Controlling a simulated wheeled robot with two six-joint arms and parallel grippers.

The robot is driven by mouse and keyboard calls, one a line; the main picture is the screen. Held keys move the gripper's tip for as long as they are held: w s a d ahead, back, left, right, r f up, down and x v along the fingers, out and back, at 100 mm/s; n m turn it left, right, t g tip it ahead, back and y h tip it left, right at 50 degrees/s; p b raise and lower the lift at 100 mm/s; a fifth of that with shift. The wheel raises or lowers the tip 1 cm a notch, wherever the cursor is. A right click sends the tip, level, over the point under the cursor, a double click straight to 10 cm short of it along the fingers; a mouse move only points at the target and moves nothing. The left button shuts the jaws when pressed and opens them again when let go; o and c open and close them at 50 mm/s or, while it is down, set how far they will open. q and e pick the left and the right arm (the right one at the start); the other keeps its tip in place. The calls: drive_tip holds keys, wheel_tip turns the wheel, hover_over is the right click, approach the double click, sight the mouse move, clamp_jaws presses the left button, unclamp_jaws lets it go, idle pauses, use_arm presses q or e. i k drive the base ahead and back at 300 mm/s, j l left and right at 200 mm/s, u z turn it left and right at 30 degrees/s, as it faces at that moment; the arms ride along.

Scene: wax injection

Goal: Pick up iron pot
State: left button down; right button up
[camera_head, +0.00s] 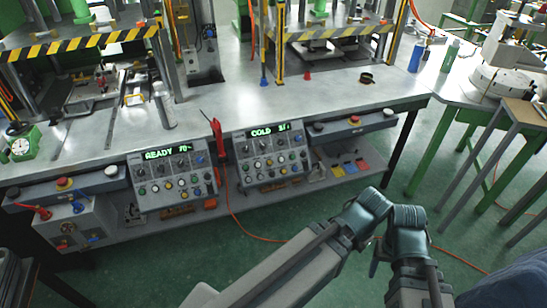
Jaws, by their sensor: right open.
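A small dark round pot (367,78), which looks like the iron pot, stands on the metal bench top toward its right end, with a brownish rim or inside. My right arm is folded at the lower middle right, in front of the bench. My right gripper (378,257) shows only in small part as dark pieces beside the arm links; it is open, low over the floor and well apart from the pot. My left gripper is not in view.
The steel bench (330,100) carries presses with yellow-black striped bars. A blue bottle (416,55) and a green bottle (450,56) stand right of the pot. Bench top around the pot is clear. An orange cable (250,234) crosses the floor.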

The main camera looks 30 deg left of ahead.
sight(369, 80)
drive_tip(key=i+l+u, duration=0.15)
drive_tip(key=i, duration=0.45)
drive_tip(key=i+l+u, duration=0.1)
drive_tip(key=i+l, duration=0.25)
drive_tip(key=i, duration=0.25)
drive_tip(key=i+l+u, duration=0.15)
drive_tip(key=i+l, duration=0.15)
drive_tip(key=i, duration=0.25)
drive_tip(key=i+l+u, duration=0.1)
drive_tip(key=i+l, duration=0.3)
drive_tip(key=i, duration=0.15)
